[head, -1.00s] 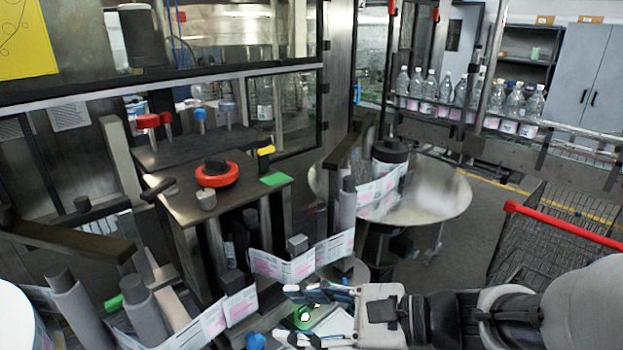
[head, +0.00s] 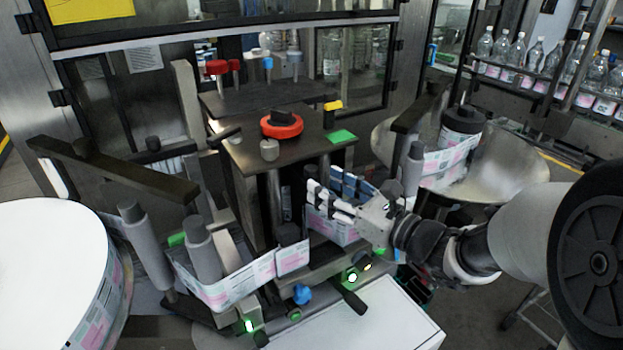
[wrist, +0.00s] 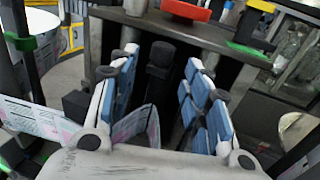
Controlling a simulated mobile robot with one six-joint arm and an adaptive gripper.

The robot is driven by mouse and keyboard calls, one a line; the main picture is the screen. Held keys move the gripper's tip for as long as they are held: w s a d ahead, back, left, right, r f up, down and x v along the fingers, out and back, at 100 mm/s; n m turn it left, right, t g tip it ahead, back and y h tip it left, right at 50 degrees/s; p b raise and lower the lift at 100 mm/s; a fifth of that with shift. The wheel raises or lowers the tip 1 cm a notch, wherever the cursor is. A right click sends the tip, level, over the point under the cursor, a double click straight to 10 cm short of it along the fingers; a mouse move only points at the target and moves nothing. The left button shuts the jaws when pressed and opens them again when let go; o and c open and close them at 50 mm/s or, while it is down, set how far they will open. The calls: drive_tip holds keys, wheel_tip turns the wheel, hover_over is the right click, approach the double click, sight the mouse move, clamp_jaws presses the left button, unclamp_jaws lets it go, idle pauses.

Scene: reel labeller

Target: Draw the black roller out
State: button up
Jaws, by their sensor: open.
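The black roller (wrist: 160,62) stands upright in the wrist view, a dark cylinder with a darker cap, below and in front of the dark table edge. My gripper (wrist: 162,58) is open, its blue-padded fingers on either side of the roller with gaps showing. The lower part of the roller runs down out of sight between the fingers. In the head view my gripper (head: 325,181) points left under the table's front edge, and its fingers and the label web hide most of the roller.
The dark table (head: 240,155) carries a red ring (head: 282,131) and a green piece (head: 342,136) close above. A printed label web (head: 235,287) runs past grey rollers (head: 203,250). A white reel (head: 50,270) stands left, a metal disc (head: 510,178) right.

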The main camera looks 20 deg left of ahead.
sight(316, 180)
drive_tip(key=shift+x, duration=2.75)
drive_tip(key=shift+c, duration=0.4)
clamp_jaws()
